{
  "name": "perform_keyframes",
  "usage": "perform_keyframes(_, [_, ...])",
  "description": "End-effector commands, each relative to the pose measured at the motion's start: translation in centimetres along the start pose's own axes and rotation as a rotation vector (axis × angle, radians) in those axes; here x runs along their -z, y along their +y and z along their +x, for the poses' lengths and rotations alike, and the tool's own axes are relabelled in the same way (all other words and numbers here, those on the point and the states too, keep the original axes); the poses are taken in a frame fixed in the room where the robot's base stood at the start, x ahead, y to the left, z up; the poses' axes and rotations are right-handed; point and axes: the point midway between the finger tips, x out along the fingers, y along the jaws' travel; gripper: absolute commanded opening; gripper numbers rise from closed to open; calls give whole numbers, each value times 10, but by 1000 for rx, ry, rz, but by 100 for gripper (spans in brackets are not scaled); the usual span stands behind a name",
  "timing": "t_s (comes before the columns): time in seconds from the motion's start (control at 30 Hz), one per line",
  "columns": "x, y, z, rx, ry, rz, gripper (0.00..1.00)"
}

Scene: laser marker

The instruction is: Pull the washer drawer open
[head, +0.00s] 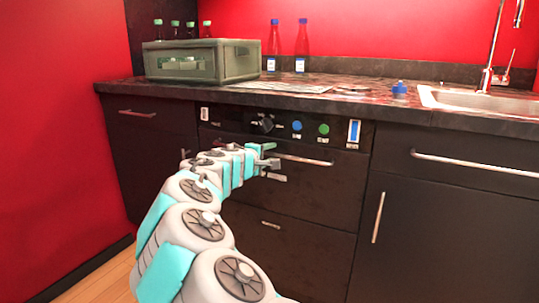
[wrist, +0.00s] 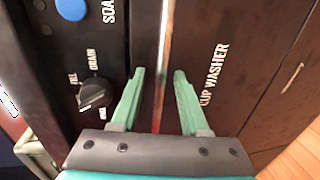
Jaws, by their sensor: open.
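The washer drawer (head: 312,194) is a dark front below the counter and looks flush with the cabinets. Its pale bar handle (head: 305,160) runs across the top of the front. My gripper (head: 268,163) is at the left part of this handle, with its teal fingers open. In the wrist view my gripper (wrist: 159,72) has one finger on each side of the handle (wrist: 164,40), which passes through the gap. I cannot tell how deep the bar sits between the fingers. The drawer front (wrist: 215,40) carries the words CUP WASHER.
A control panel above the drawer has a black knob (head: 262,124), a blue button (head: 297,125) and a green button (head: 323,129). The counter holds a green-grey crate (head: 200,62), two red bottles (head: 302,45) and a sink (head: 485,101). Another drawer (head: 290,240) lies below.

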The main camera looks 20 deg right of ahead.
Motion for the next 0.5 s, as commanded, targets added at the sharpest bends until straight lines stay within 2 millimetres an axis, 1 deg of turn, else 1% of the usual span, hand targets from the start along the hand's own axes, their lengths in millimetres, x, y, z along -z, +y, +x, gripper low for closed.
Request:
perform_keyframes(0.13, [0,0,0,0,0,0,45])
perform_keyframes(0.17, [0,0,0,0,0,0,42])
perform_keyframes(0.5, [0,0,0,0,0,0,4])
